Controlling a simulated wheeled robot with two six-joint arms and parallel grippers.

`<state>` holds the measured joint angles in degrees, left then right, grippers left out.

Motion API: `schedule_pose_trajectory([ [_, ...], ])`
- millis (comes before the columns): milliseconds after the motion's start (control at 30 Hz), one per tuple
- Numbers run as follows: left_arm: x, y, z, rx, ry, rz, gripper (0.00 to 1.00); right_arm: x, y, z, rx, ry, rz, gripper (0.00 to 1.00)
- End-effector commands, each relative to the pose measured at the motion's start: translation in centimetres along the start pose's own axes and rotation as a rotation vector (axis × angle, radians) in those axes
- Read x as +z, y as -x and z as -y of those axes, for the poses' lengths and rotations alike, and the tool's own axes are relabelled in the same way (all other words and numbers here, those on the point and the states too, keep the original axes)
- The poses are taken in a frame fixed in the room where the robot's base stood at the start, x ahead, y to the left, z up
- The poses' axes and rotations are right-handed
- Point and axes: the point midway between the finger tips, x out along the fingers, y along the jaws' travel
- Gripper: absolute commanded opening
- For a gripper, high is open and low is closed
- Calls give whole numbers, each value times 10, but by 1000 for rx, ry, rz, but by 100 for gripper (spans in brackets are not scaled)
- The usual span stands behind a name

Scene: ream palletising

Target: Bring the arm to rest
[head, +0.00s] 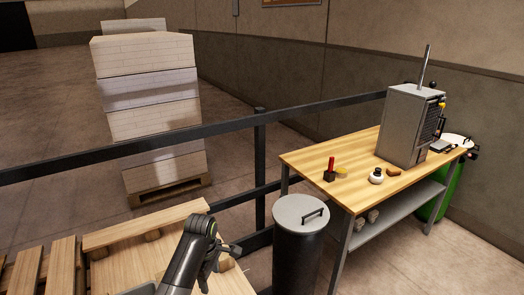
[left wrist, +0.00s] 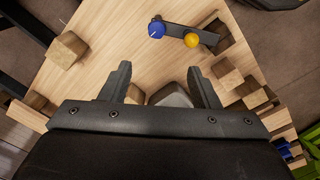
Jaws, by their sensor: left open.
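My left arm comes in at the bottom of the head view, with its left gripper (head: 219,262) over or beside a wooden pallet (head: 152,250). The arm link hides part of the gripper there. In the left wrist view the left gripper (left wrist: 160,72) has its two dark fingers spread wide apart. A small grey-white thing (left wrist: 173,96) shows low between the fingers, and I cannot tell what it is or whether it touches them. Nothing is visibly clamped. My right gripper is not in view.
A black railing (head: 200,132) crosses the head view. Beyond it stands a tall stack of reams (head: 150,100) on a pallet. A lidded bin (head: 300,245) and a workbench (head: 345,190) stand right. The wrist view shows wood blocks (left wrist: 67,48), a blue knob (left wrist: 156,30) and a yellow knob (left wrist: 192,41).

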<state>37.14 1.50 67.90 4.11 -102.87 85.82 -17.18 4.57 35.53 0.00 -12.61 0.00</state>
Motion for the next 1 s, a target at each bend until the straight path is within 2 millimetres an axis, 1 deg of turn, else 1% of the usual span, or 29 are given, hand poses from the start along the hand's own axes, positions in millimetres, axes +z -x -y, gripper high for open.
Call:
schedule_pose_trajectory([
  [33,-4,-11,13,4,-31,-1,56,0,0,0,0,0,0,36],
  [67,-7,-16,21,12,-58,-2,56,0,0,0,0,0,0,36],
  [167,-16,-34,53,41,-170,-12,56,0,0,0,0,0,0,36],
  [200,-20,-40,68,53,-219,-19,56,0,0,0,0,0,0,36],
  [267,-25,-48,90,71,-294,-31,56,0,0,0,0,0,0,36],
  [333,-30,-55,117,87,-380,-50,56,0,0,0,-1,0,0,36],
  [467,-38,-61,169,111,-543,-96,56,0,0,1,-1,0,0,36],
  [500,-40,-61,186,117,-594,-112,56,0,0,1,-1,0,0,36],
  [567,-42,-60,210,123,-672,-137,56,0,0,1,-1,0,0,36],
  [600,-43,-57,227,125,-724,-155,56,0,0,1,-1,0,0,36],
  [700,-45,-48,266,126,-853,-201,56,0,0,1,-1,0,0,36],
  [800,-45,-37,297,122,-961,-242,56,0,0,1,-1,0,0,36],
  [900,-44,-26,320,115,-1045,-274,56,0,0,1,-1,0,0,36],
  [1000,-43,-16,339,107,-1114,-301,56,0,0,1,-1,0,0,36],
])
